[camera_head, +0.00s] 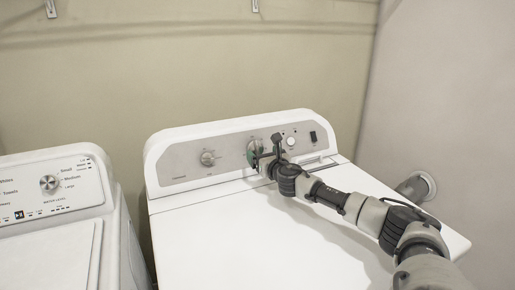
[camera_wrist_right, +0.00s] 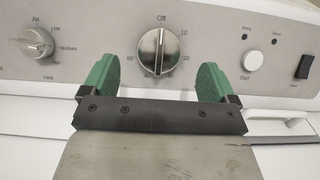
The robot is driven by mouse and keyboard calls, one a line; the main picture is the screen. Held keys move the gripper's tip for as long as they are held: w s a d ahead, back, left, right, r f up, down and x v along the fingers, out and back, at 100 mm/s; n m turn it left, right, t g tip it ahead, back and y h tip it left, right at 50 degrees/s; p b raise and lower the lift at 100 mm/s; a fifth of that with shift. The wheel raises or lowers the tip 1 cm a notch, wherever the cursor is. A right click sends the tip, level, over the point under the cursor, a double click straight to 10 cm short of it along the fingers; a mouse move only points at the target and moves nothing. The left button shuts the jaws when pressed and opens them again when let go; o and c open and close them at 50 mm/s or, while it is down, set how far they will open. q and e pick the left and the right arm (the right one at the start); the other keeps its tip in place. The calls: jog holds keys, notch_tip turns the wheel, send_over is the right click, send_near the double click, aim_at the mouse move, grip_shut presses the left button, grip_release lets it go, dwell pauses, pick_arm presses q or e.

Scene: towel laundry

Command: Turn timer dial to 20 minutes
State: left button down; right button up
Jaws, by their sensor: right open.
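The timer dial (camera_wrist_right: 158,50) is a round silver knob on the dryer's grey control panel, with "Off" above it and 10 and 20 marks to its right. Its dark pointer line runs vertically, in line with "Off". In the head view the timer dial (camera_head: 252,150) is partly hidden by my gripper. My right gripper (camera_head: 258,153) is at the panel. In the wrist view its green-padded fingers (camera_wrist_right: 157,80) are open, one at each side below the dial, with a gap to the knob visible on both sides. My left gripper is not in view.
A smaller knob (camera_wrist_right: 36,43) is left of the timer dial. A round white button (camera_wrist_right: 252,61) and a black switch (camera_wrist_right: 303,67) are to its right. A washer (camera_head: 50,215) stands left of the dryer, and a wall pipe (camera_head: 417,187) is at the right.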

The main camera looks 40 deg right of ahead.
aim_at(258, 148)
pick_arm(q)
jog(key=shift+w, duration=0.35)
pick_arm(e)
jog(key=shift+x, duration=2.4)
jog(key=shift+c, duration=0.2)
jog(key=c, duration=0.9)
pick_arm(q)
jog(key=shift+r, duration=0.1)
pick_arm(e)
jog(key=shift+o, duration=0.2)
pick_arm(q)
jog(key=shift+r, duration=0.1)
